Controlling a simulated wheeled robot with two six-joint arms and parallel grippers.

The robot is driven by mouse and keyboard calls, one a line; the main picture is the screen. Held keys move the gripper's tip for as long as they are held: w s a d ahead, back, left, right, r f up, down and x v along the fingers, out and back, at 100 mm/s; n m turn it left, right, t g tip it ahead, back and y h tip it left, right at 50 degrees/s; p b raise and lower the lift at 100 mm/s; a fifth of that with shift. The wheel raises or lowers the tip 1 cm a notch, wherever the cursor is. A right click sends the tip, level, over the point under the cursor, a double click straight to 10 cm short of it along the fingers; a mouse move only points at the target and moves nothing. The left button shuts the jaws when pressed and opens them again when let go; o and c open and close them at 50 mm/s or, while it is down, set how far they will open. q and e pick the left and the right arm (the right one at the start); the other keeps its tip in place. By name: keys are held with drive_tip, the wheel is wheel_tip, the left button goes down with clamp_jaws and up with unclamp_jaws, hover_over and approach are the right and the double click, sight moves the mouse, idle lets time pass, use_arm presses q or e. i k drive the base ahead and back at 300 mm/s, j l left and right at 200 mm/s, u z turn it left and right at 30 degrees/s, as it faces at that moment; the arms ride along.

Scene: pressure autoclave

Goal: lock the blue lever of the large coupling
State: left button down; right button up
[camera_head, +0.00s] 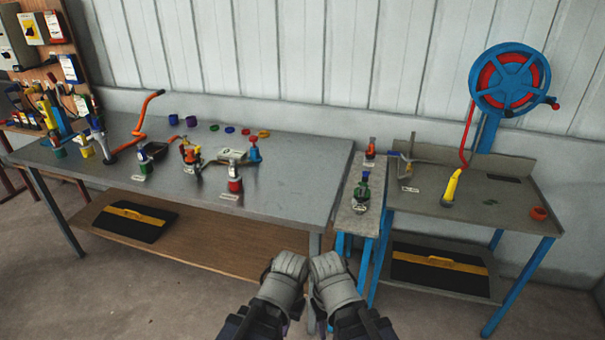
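Several couplings and valves with coloured handles stand on the long metal table. At its left end is a group of fittings with blue parts (60,122), a yellow one and a white-and-blue one (97,123). A small fitting with a blue body and red top (254,150) stands near the table's right end. I cannot tell which is the large coupling, or how its lever is set. My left gripper (289,268) and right gripper (329,269) are side by side at the bottom middle, in front of the tables and away from all fittings. Their fingertips cannot be made out.
The long table (300,180) has coloured rings at the back and a bent orange-handled pipe (143,122). A narrow stand (346,215) holds a green valve (362,188). The right bench (480,215) carries a yellow nozzle (452,186) below a blue-and-red hose reel (509,80).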

sight(365, 179)
drive_tip(key=i+j+z, duration=0.1)
drive_tip(key=i+z, duration=0.2)
drive_tip(key=i, duration=0.15)
drive_tip(key=i+l+z, duration=0.1)
drive_tip(key=z, duration=0.4)
drive_tip(key=i+z, duration=0.3)
drive_tip(key=z, duration=0.2)
drive_tip(key=i+z, duration=0.25)
drive_tip(key=z, duration=0.2)
drive_tip(key=i+z, duration=0.65)
drive_tip(key=i, duration=0.15)
drive_tip(key=i+z, duration=0.25)
drive_tip(key=i, duration=0.45)
drive_tip(key=i+j+z, duration=0.1)
drive_tip(key=i+z, duration=0.15)
drive_tip(key=i, duration=0.45)
drive_tip(key=i+u, duration=0.15)
drive_tip(key=u, duration=4.25)
